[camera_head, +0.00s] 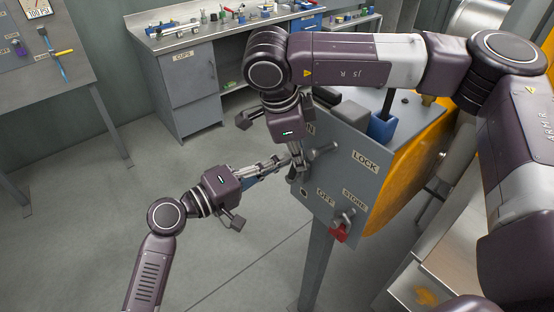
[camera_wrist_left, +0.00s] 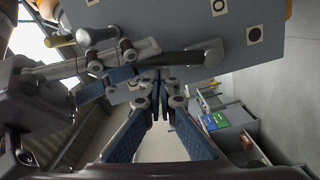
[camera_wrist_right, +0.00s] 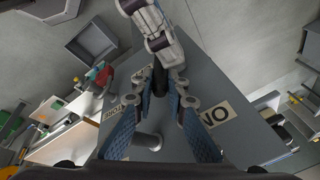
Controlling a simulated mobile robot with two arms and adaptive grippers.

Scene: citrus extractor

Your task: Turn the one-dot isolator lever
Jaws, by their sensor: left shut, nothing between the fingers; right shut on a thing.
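The grey isolator panel (camera_head: 345,185) carries the labels "LOCK", "OFF", "STORE" and a partly covered one ending in "N". A grey lever (camera_head: 322,152) sticks out near its left edge, partly hidden by my grippers; I cannot read its dot mark. My right gripper (camera_head: 299,163) points down at the panel, shut on a dark bar-like part (camera_wrist_right: 160,78), apparently of the lever. My left gripper (camera_head: 284,160) comes in from the left, shut and empty, its tips close beside the right fingers. In the left wrist view its fingertips (camera_wrist_left: 157,85) meet in front of the panel (camera_wrist_left: 190,20).
A red padlock (camera_head: 340,232) hangs by the "STORE" label. A blue container (camera_head: 383,127) stands behind the panel's top edge. A yellow-orange drum (camera_head: 405,175) is behind at right. A workbench (camera_head: 190,40) with small items stands at the back. Floor at left is clear.

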